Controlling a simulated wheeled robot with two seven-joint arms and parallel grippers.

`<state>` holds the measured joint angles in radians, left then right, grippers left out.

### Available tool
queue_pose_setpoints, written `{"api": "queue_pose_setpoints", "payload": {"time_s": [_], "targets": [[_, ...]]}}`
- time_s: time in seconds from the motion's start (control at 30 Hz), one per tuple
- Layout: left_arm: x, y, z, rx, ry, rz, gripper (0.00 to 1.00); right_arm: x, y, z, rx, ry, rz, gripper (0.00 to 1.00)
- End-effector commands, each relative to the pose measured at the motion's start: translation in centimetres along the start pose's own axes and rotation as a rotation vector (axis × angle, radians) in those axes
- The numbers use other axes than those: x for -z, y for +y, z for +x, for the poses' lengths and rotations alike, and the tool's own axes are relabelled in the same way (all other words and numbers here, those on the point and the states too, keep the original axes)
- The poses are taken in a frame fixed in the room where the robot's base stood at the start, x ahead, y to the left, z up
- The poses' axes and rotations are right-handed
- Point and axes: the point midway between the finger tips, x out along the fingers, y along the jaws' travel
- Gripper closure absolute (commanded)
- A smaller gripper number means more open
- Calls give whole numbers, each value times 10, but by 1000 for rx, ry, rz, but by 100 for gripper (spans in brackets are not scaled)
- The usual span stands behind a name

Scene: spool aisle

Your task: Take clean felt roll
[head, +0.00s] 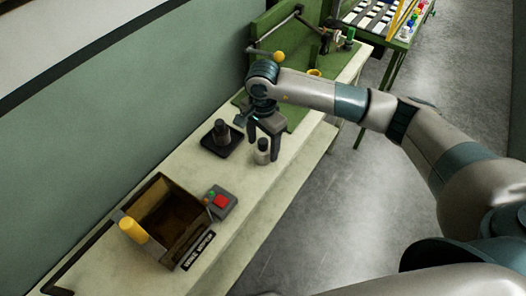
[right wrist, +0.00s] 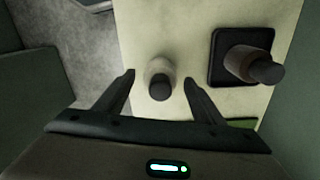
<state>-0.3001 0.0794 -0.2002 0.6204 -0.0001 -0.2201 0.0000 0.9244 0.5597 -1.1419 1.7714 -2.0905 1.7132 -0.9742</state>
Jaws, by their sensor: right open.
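A pale felt roll (head: 262,152) with a dark top stands upright on the cream bench. My right gripper (head: 261,154) points down at it, open, with one finger on each side. In the right wrist view the pale roll (right wrist: 160,72) lies between the two spread fingertips (right wrist: 159,77), with a gap on both sides. A second, darker roll (head: 221,128) stands on a black square base to the left; it also shows in the right wrist view (right wrist: 262,68). My left gripper is out of view.
A brown open box (head: 148,195) with a yellow cylinder (head: 133,229) at its corner stands at the near end of the bench (head: 262,203). Beside it are a grey box with a red button (head: 221,201) and a dark label plate (head: 198,250). A green panel rises behind.

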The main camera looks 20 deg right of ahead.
Motion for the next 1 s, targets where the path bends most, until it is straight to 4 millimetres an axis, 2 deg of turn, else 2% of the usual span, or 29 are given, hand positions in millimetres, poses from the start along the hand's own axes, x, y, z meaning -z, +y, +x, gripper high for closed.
{"api": "queue_pose_setpoints", "payload": {"time_s": [0.1, 0.2, 0.73, 0.77, 0.93, 1.0], "targets": [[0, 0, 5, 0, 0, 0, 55, 0, 0, 18, -1, -1, 0, 37], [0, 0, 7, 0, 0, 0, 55, 0, -1, 26, 0, -1, 0, 37], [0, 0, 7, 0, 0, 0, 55, 1, -1, 29, 0, 0, 0, 37], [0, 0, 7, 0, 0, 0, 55, 1, -1, 29, 0, 0, 0, 39], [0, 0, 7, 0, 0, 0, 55, 1, -1, 29, 0, 0, 0, 80], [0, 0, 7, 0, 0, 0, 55, 1, -1, 29, 1, 1, 0, 82]]}}
